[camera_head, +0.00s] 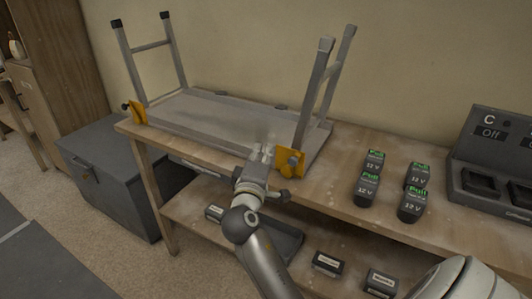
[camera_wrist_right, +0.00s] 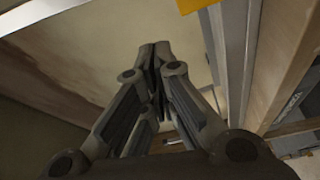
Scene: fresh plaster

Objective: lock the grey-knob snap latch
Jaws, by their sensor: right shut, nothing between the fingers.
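An upturned grey folding platform (camera_head: 215,115) lies on the wooden bench with its legs up. A yellow plate with a grey knob (camera_head: 292,160) sits at the foot of its right near leg; this appears to be the grey-knob latch. Another yellow plate with a dark knob (camera_head: 137,112) is at the left leg. My right gripper (camera_head: 266,151) is just left of the grey-knob plate, fingers closed and empty. In the right wrist view its fingertips (camera_wrist_right: 157,52) meet, and a yellow piece (camera_wrist_right: 195,4) shows at the top edge. Contact with the latch cannot be told. My left gripper is out of view.
Several 12 V batteries (camera_head: 369,188) stand on the bench (camera_head: 340,150) right of the platform, with a dark charger (camera_head: 490,165) beyond them. A lower shelf holds a tray and small dark boxes (camera_head: 328,264). A grey chest (camera_head: 110,175) stands at left.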

